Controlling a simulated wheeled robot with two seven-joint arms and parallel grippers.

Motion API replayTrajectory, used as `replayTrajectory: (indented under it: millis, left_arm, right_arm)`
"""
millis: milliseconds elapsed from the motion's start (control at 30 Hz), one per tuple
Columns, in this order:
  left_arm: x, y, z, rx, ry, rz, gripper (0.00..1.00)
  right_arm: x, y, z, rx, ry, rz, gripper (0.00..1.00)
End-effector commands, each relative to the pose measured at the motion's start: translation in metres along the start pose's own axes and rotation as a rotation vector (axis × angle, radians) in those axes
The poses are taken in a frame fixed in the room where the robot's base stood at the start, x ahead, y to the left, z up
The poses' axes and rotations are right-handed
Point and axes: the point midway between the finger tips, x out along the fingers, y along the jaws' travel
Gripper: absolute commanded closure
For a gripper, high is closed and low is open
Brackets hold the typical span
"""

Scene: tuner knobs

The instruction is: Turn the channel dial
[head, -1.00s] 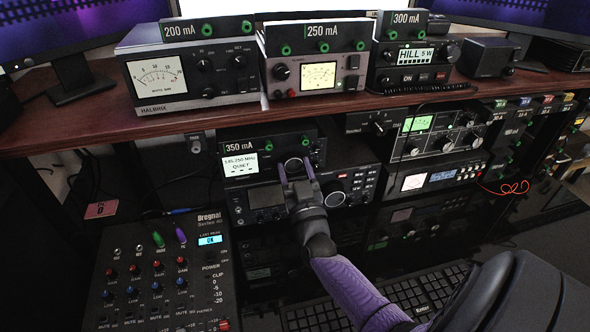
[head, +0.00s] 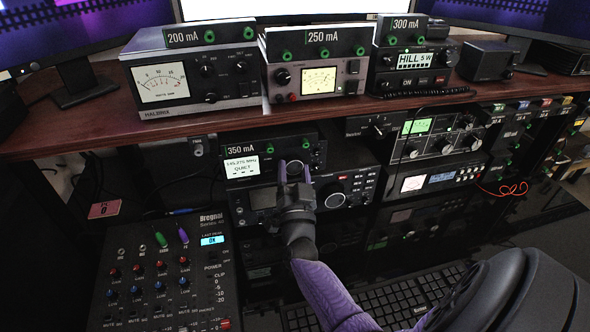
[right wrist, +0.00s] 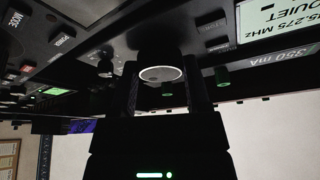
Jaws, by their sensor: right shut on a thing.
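The channel dial (head: 295,165) is a round dark knob on the front of the upper radio with the 350 mA label. My right gripper (head: 294,170) reaches it from the front, one finger on each side, and is shut on it. In the right wrist view the dial (right wrist: 162,73) shows its pale round face between the two dark fingers. My left gripper is not in view.
Green knobs (head: 306,142) sit close to the dial. A larger radio (head: 350,188) stands directly below. The wooden shelf (head: 80,125) with several meters is above. A mixer (head: 160,270) stands at the left front and a keyboard (head: 370,300) lies below my right arm.

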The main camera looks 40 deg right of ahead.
Motion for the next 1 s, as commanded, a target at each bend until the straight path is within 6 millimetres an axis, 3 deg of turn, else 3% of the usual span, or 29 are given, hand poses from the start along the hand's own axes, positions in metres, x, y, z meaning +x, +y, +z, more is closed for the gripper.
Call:
replayTrajectory:
  millis: [333,933,967,1000]
  left_arm:
    - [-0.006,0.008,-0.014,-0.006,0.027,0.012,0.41]
    - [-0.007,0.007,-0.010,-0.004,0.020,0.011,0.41]
    - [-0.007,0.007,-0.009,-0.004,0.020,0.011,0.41]
    - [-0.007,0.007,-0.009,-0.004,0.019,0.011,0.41]
  right_arm:
    - [0.000,-0.001,0.000,0.152,-0.001,0.063,0.98]
    - [-0.001,-0.001,0.001,0.190,-0.002,0.079,0.98]
    - [-0.001,-0.001,0.001,0.190,-0.002,0.079,0.37]
    - [-0.001,-0.001,0.001,0.189,-0.002,0.079,0.29]
